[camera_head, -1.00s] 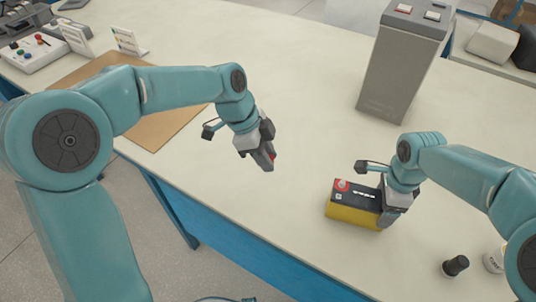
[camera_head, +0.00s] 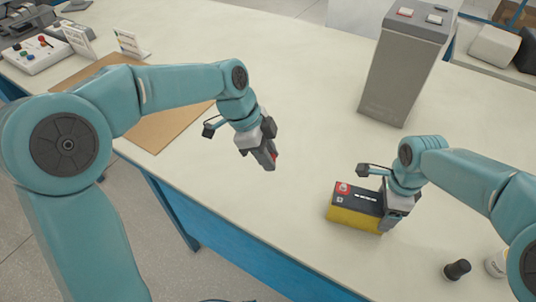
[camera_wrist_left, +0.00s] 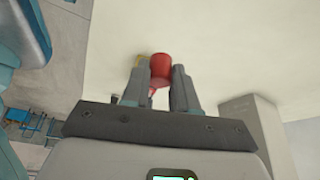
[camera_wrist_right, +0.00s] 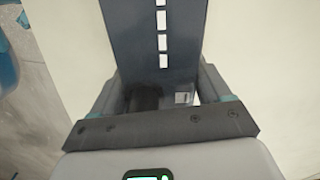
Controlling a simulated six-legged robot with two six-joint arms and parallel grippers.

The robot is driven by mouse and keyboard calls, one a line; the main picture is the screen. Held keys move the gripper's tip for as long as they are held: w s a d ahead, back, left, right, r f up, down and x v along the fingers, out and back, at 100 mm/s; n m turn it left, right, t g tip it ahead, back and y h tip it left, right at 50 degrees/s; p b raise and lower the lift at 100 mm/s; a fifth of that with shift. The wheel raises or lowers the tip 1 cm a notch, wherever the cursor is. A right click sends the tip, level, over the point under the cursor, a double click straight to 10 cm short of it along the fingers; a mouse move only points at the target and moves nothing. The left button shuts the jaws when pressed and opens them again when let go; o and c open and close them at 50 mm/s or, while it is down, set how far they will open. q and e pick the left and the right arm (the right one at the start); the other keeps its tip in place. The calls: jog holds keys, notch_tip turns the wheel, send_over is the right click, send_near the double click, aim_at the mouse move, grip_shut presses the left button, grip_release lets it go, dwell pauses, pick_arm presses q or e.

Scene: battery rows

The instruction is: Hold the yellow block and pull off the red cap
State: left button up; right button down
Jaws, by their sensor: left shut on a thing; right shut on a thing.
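The yellow block (camera_head: 352,218) has a black top with white marks and a round red-and-white spot at its left end. It stands on the table at right centre. My right gripper (camera_head: 392,216) is shut on its right end. The block's dark top (camera_wrist_right: 160,45) fills the middle of the right wrist view. My left gripper (camera_head: 265,163) is up and left of the block, apart from it, shut on the red cap (camera_wrist_left: 160,67). In the head view only a sliver of the cap (camera_head: 274,156) shows beside the fingers.
A tall grey box (camera_head: 400,70) stands behind the block. A small black cylinder (camera_head: 457,269) and a white one (camera_head: 496,262) stand at lower right. A brown mat (camera_head: 160,131) and a control box (camera_head: 35,52) lie at left. The middle of the table is clear.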

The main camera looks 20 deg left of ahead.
pick_arm(q)
jog(key=shift+r, duration=2.5)
pick_arm(e)
grip_release()
jog(key=shift+r, duration=0.1)
pick_arm(q)
grip_shut()
pick_arm(e)
notch_tip(320, 180, up, 12)
jog(key=shift+f, duration=0.1)
